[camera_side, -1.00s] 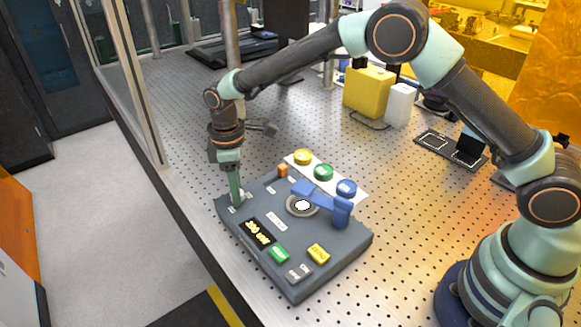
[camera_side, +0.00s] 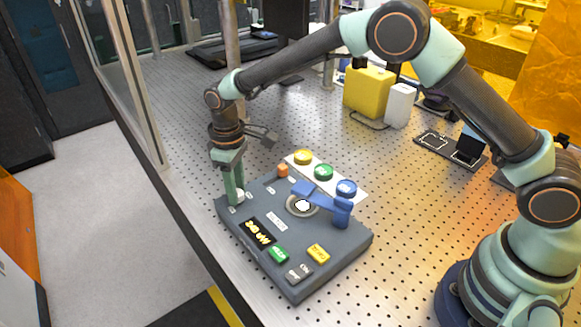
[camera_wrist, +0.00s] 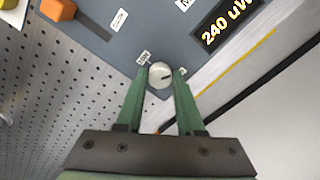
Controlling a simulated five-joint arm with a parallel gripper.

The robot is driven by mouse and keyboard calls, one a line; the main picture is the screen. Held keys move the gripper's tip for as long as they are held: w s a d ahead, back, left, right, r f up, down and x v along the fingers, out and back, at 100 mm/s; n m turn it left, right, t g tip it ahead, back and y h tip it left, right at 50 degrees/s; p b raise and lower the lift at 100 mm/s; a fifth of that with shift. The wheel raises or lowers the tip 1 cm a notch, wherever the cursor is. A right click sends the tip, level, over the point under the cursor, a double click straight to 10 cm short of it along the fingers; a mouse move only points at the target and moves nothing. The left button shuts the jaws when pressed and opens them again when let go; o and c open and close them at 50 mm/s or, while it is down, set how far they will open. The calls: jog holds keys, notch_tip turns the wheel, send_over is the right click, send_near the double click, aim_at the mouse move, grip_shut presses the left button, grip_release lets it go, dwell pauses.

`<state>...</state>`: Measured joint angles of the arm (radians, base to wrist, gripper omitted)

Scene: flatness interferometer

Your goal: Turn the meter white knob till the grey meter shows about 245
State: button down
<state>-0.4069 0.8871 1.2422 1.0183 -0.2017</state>
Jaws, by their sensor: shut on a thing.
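The white knob (camera_wrist: 161,69) sits at the corner of the grey panel (camera_side: 330,262), and a bit of it shows in the side view (camera_side: 240,195). A dark pointer mark on its top points to the right in the wrist view. My gripper (camera_wrist: 161,76) reaches down with its two green fingers on either side of the knob and is shut on it. The meter display (camera_wrist: 225,22) shows yellow digits reading 240 uW. In the side view the display (camera_side: 261,232) is too small to read surely.
The panel also carries an orange block (camera_side: 283,170), a blue lever arm (camera_side: 325,199) over a white disc (camera_side: 303,205), a green button (camera_side: 279,254) and a yellow button (camera_side: 318,253). Yellow, green and blue round caps stand on a white plate behind.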

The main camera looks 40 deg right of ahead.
jog(key=shift+w, duration=0.1)
jog(key=c, duration=0.5)
grip_release()
notch_tip(320, 180, up, 12)
jog(key=shift+r, duration=0.1)
jog(key=shift+d, duration=0.1)
